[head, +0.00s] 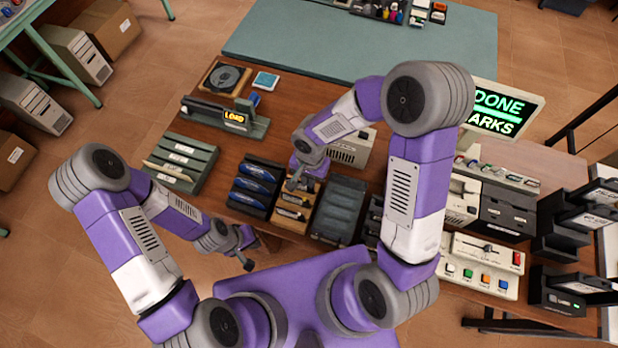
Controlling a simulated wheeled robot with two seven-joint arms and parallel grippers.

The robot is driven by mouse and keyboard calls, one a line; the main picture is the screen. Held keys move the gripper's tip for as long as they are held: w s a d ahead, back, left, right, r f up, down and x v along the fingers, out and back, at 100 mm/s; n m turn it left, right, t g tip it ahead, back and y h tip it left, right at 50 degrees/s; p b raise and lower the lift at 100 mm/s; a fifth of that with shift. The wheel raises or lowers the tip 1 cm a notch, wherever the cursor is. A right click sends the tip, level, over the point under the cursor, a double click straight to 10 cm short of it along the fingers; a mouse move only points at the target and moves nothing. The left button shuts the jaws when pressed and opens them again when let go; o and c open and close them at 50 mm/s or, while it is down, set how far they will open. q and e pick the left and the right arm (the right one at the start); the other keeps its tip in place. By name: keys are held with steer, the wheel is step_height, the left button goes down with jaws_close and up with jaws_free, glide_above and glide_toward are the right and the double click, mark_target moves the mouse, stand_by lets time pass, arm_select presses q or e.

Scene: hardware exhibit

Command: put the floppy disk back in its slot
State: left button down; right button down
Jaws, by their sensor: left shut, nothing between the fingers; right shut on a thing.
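My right gripper (293,184) points down at the back of a wooden slotted rack (279,222). It is shut on a small item, mostly hidden by the fingers; I cannot tell for sure that it is the floppy disk. Several dark, pale-labelled pieces (291,214) sit in the rack's front slots. I cannot tell whether the held item touches the rack. My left gripper (248,264) is shut and empty, low in front of the table's near edge, apart from the racks.
A black rack with blue pieces (254,187) stands left of the wooden rack, a dark grey rack (338,211) right of it. A green-grey rack (184,163) is further left. A button console (480,270) is at right.

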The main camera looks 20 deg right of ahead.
steer(key=c, duration=1.2)
jaws_free()
steer(key=shift+o, duration=0.2)
step_height(320, 180, up, 8)
steer(key=p, duration=0.5)
